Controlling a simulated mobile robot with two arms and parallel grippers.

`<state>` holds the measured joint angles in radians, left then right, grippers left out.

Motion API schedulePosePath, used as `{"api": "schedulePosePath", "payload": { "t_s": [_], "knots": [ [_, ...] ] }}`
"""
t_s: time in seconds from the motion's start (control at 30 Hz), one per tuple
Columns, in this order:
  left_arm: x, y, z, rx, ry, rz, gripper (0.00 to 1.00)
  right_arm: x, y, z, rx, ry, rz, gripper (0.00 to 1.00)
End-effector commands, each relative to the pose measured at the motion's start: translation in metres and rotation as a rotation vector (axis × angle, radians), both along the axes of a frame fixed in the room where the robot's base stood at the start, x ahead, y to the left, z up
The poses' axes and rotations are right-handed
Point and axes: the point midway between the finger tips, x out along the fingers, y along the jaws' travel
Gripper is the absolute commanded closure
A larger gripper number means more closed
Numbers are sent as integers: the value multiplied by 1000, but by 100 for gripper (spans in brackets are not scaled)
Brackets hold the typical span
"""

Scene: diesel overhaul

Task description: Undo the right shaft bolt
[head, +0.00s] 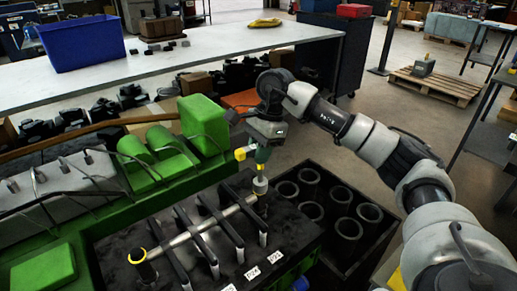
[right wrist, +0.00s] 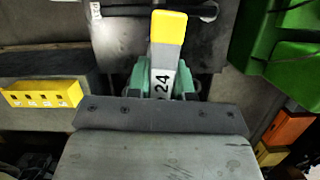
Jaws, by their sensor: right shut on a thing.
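My right gripper (head: 262,153) is shut on a socket tool (head: 260,186), which points down at the right end of the rocker shaft (head: 205,226). The right shaft bolt is hidden under or behind the tool; I cannot tell how fully the socket sits on it. In the right wrist view the green fingers of the gripper (right wrist: 161,80) clasp the tool's light grey body, marked 24, with a yellow end (right wrist: 168,27). My left gripper is not in view.
Dark rocker arms (head: 190,232) cross the shaft on the green engine (head: 65,225). A black crate (head: 385,200) with several cylinder sleeves stands right of it. A white bench (head: 215,52) with a blue bin (head: 82,40) is behind. Open floor lies at the right.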

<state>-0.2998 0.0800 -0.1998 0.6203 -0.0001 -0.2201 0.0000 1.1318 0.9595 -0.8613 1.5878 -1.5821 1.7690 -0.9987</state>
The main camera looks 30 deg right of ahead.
Motion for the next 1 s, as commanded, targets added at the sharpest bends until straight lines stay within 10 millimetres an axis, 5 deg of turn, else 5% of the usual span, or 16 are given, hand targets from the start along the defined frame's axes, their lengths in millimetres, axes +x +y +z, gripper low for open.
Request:
{"api": "schedulePosePath", "payload": {
  "t_s": [0.3,1.0],
  "knots": [
    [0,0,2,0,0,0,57,0,2,1,2,-1,358,100],
    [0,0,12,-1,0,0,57,0,2,16,1,-5,341,100]
  ]
}}
